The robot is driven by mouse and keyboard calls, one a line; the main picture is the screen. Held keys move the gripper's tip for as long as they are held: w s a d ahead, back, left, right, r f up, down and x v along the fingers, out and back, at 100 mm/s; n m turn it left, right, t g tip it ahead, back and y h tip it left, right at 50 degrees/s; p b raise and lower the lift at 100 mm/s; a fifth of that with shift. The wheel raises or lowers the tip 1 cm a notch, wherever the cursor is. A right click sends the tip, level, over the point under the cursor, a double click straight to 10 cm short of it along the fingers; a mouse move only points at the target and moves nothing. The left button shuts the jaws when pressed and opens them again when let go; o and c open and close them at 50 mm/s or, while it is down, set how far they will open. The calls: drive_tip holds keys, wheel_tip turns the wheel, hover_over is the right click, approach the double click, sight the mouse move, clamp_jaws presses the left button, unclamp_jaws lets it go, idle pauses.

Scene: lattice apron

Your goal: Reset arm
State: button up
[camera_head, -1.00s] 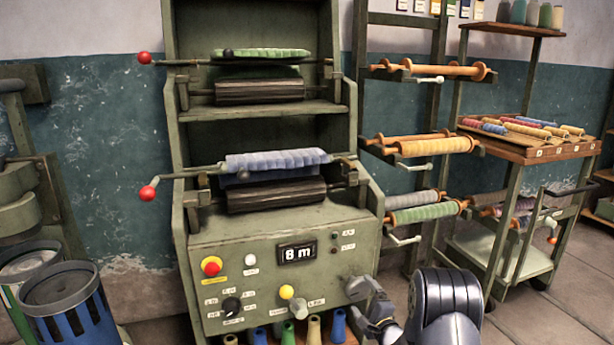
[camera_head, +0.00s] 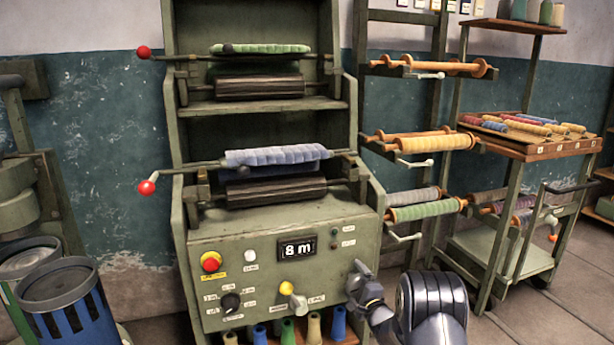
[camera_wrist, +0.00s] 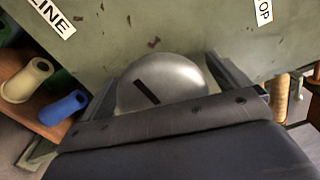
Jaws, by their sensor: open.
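My gripper (camera_head: 360,284) is at the lower right of the control panel on the green winding machine (camera_head: 220,255). In the wrist view my gripper (camera_wrist: 165,78) is open, with one finger on each side of a round silver knob (camera_wrist: 170,82) that has a black mark. I cannot tell whether the fingers touch the knob. In the head view my gripper hides the knob. My arm reaches in from the bottom right. The panel display (camera_head: 297,249) reads 8 m.
A red button (camera_head: 211,261), a black dial (camera_head: 231,302) and a yellow-topped lever (camera_head: 287,288) are on the panel. Coloured cones (camera_head: 313,327) stand below it. A spool rack (camera_head: 427,142) and a trolley (camera_head: 530,149) stand to the right, bins (camera_head: 62,290) to the left.

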drive_tip(key=n+b, duration=0.1)
drive_tip(key=n, duration=0.4)
drive_tip(key=shift+f+b, duration=0.15)
drive_tip(key=shift+b, duration=0.2)
drive_tip(key=n+b, duration=0.2)
drive_tip(key=n, duration=0.3)
drive_tip(key=shift+d+n, duration=0.1)
drive_tip(key=shift+n, duration=0.2)
drive_tip(key=n+b, duration=0.3)
drive_tip(key=n, duration=0.2)
drive_tip(key=shift+f+n, duration=0.15)
drive_tip(key=shift+n, duration=0.15)
drive_tip(key=n+b, duration=0.2)
drive_tip(key=n, duration=0.2)
drive_tip(key=shift+d, duration=0.15)
drive_tip(key=shift+n, duration=0.3)
